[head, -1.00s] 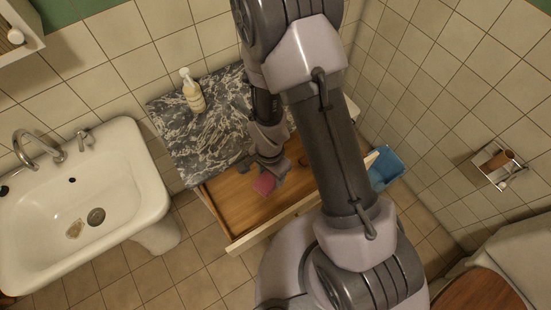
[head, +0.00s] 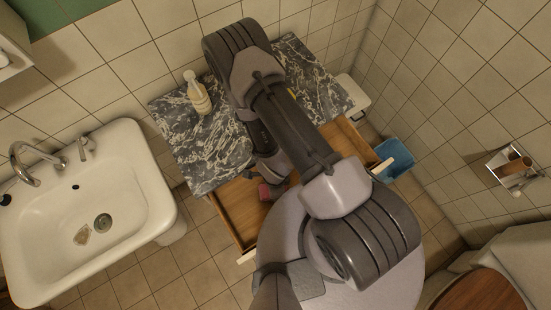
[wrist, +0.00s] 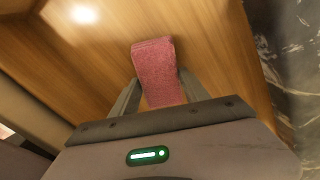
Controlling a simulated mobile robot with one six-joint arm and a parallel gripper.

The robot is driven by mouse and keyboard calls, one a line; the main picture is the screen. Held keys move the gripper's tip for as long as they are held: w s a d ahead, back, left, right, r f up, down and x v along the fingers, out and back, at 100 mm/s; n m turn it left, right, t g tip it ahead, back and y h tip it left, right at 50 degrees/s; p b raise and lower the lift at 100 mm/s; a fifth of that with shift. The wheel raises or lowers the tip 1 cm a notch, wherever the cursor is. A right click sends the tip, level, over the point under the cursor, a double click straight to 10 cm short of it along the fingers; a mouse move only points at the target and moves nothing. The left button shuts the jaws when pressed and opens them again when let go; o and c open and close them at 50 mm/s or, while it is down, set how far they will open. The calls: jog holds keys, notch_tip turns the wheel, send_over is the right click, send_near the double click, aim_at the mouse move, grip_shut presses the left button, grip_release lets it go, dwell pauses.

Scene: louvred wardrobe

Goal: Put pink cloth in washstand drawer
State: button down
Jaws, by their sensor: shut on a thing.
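The pink cloth (wrist: 155,68) is folded into a small block and held between my gripper's (wrist: 157,92) fingers in the wrist view. The wood bottom of the drawer lies beyond it in that view. In the head view the cloth (head: 265,192) shows as a small pink patch at my gripper (head: 272,183), over the left part of the open washstand drawer (head: 229,212). My arm hides much of the drawer's middle and front. I cannot tell whether the cloth touches the drawer bottom.
The dark marble top (head: 207,153) of the washstand overhangs the drawer's back, with a soap bottle (head: 197,97) on it. A white sink (head: 140,200) stands at left. A blue bin (head: 396,158) stands beside the drawer's right end, near the tiled wall.

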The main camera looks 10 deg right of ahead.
jog(key=shift+f, duration=0.7)
jog(key=shift+f, duration=0.15)
jog(key=c, duration=0.6)
grip_release()
jog(key=shift+o, duration=0.2)
